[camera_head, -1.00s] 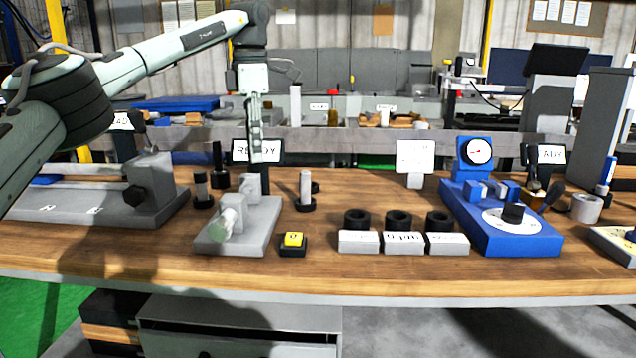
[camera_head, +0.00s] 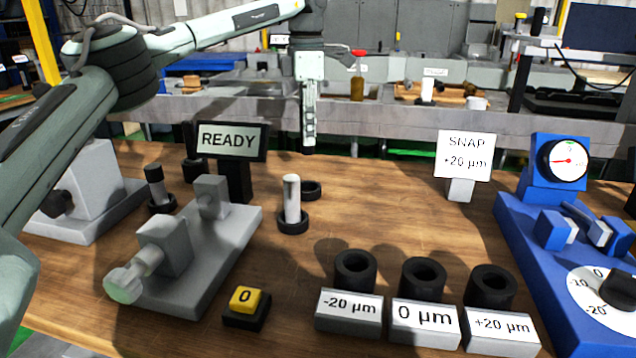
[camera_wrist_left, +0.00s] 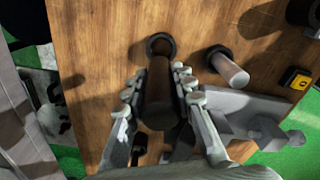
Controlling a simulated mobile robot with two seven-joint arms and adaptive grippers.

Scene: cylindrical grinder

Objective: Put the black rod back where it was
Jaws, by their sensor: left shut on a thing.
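My left gripper (camera_head: 309,148) hangs pointing down above the back of the wooden bench. In the left wrist view its two fingers (camera_wrist_left: 158,105) are shut on the black rod (camera_wrist_left: 159,92), a dark cylinder. In the head view the rod is mostly hidden by the fingers. A black ring holder (camera_head: 311,190) stands on the bench below the gripper, with nothing seen standing in it. In the wrist view this ring (camera_wrist_left: 160,42) shows just beyond the rod's end; the rod appears apart from it, above the bench. My right gripper is not in view.
A pale rod (camera_head: 291,198) stands in a ring close by the empty holder. A READY display (camera_head: 232,142) and a grey fixture (camera_head: 190,255) are to the left. Several black ring gauges (camera_head: 423,278) stand at front right, near a blue gauge stand (camera_head: 545,240).

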